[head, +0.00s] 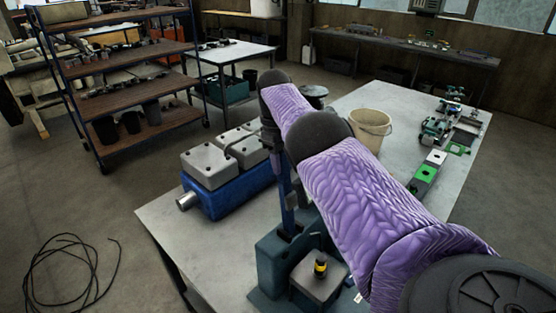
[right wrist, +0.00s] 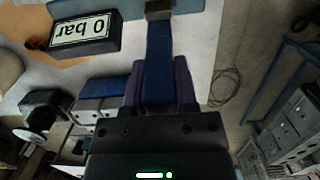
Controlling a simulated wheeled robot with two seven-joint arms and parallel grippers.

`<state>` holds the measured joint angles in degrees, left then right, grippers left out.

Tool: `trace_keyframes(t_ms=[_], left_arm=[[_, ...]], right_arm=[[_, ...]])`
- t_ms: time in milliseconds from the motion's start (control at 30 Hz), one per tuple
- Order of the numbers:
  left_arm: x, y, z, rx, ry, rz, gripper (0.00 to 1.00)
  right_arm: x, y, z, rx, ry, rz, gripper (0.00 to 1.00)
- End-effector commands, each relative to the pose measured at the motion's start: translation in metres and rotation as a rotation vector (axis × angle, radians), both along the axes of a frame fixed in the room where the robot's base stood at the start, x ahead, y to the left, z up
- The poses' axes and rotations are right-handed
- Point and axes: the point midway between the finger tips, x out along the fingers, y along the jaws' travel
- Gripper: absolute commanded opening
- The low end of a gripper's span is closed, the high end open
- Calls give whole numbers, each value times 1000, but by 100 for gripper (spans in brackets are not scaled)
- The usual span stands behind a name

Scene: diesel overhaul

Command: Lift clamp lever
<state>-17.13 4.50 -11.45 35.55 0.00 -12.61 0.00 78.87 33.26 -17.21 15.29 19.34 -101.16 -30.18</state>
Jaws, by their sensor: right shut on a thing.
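The clamp lever (head: 288,212) is a dark blue bar standing roughly upright from the teal clamp block (head: 270,262) at the table's front. My right gripper (head: 281,170) reaches down to the lever's upper part, partly hidden behind my purple-sleeved arm. In the right wrist view, the two purple fingers (right wrist: 160,88) are on both sides of the blue lever (right wrist: 160,55), shut on it. The lever's far end meets a brownish-grey piece at the top of that view. My left gripper is not in view.
A blue engine block with grey covers (head: 220,187) stands left of the clamp. A beige bucket (head: 369,130) and small green parts (head: 424,173) are farther back on the table (head: 175,222). A sign reading "0 bar" (right wrist: 85,32) shows in the wrist view. A cable (head: 70,265) lies on the floor.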

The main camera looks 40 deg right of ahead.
Motion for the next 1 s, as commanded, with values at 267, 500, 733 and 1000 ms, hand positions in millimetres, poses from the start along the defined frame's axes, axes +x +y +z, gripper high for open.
trace_keyframes(t_ms=[267,500,733,1000], left_arm=[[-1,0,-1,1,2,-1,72],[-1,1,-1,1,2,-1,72],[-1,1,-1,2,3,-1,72],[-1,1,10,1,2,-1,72]], right_arm=[[-3,1,-4,4,17,0,0],[-3,1,-4,3,18,0,56],[-2,0,-3,2,13,0,72],[-1,0,27,1,7,1,72]])
